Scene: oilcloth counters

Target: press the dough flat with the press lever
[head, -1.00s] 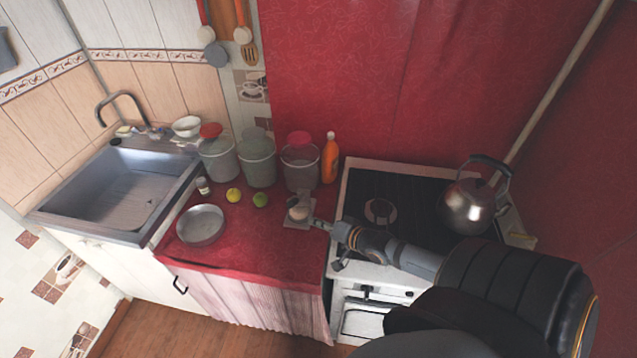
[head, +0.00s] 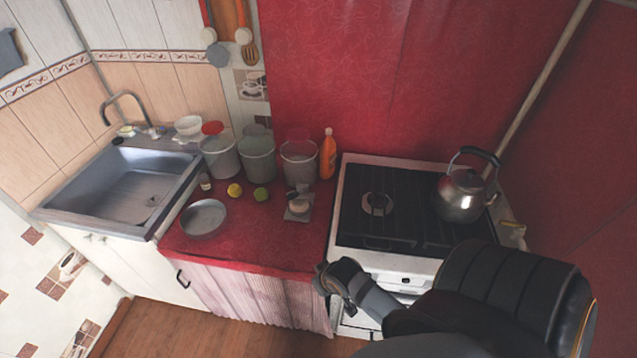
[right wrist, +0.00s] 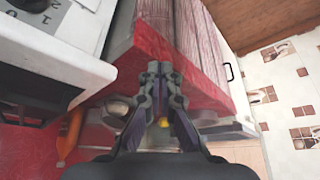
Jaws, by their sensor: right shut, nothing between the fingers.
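The small dough press (head: 299,213) sits on the red oilcloth near the right end of the counter. A pale, beige shape shows on it, perhaps the dough; it is too small to tell the dough and the lever apart or how flat the dough is. In the right wrist view a round grey part, likely of the press (right wrist: 116,106), shows left of the fingers. My right gripper (head: 322,279) is shut and empty, in front of the counter's front edge and apart from the press. It also shows in the right wrist view (right wrist: 160,68). My left gripper is not in view.
The stove (head: 405,215) with a kettle (head: 462,197) stands right of the counter. A metal pan (head: 204,218), a yellow fruit (head: 235,190) and a green fruit (head: 261,194) lie left of the press. Several canisters and an orange bottle (head: 328,155) stand behind. The cloth before the pan is clear.

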